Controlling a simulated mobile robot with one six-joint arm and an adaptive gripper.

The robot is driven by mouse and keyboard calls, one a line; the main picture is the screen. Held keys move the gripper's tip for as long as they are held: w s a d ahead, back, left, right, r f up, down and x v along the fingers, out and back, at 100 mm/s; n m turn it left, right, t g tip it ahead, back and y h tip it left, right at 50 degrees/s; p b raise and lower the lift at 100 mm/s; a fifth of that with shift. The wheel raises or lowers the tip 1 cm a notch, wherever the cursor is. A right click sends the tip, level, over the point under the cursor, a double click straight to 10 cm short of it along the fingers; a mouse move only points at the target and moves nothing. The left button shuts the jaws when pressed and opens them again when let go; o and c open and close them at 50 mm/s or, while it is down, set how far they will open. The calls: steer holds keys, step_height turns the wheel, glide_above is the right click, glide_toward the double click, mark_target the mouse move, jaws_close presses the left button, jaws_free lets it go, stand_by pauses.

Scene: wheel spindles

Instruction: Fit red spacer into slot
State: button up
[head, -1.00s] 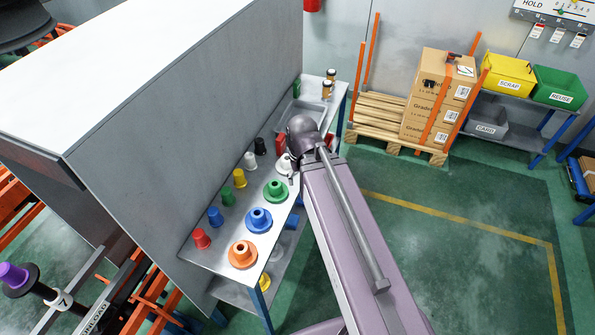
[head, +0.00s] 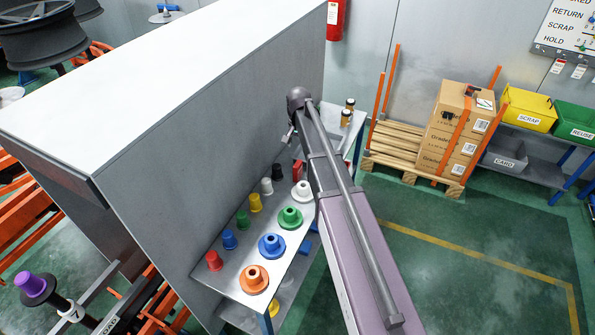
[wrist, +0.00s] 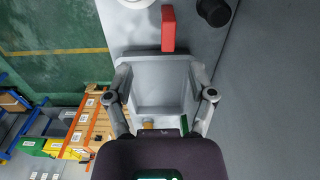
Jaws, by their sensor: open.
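A red rectangular block (wrist: 168,28) lies on the grey bench in the wrist view, beyond the far edge of a grey tray. In the head view the red block (head: 297,171) is partly hidden by my arm. A small red tapered piece (head: 214,261) stands at the near end of the bench. I cannot tell which red piece is the spacer, and no slot is clearly seen. My gripper (wrist: 162,72) is open and empty, its fingers spread above the grey tray (wrist: 163,110), short of the red block.
Small coloured cups and larger flanged pieces, including an orange one (head: 254,279), stand in rows on the bench (head: 240,262). A tall grey panel (head: 200,150) runs close along the bench. A black piece (wrist: 213,11) stands near the red block.

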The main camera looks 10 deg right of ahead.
mark_target(298, 163)
steer(key=shift+w+r+m, duration=0.1)
steer(key=shift+w+m, duration=0.2)
steer(key=shift+w, duration=0.8)
steer(key=shift+f, duration=0.2)
step_height(298, 163, down, 8)
steer(key=b, duration=0.8)
steer(key=shift+f+b, duration=0.15)
steer(key=shift+b, duration=0.15)
steer(key=shift+w+d+f+b, duration=0.1)
steer(key=shift+f+b, duration=2.5)
jaws_close()
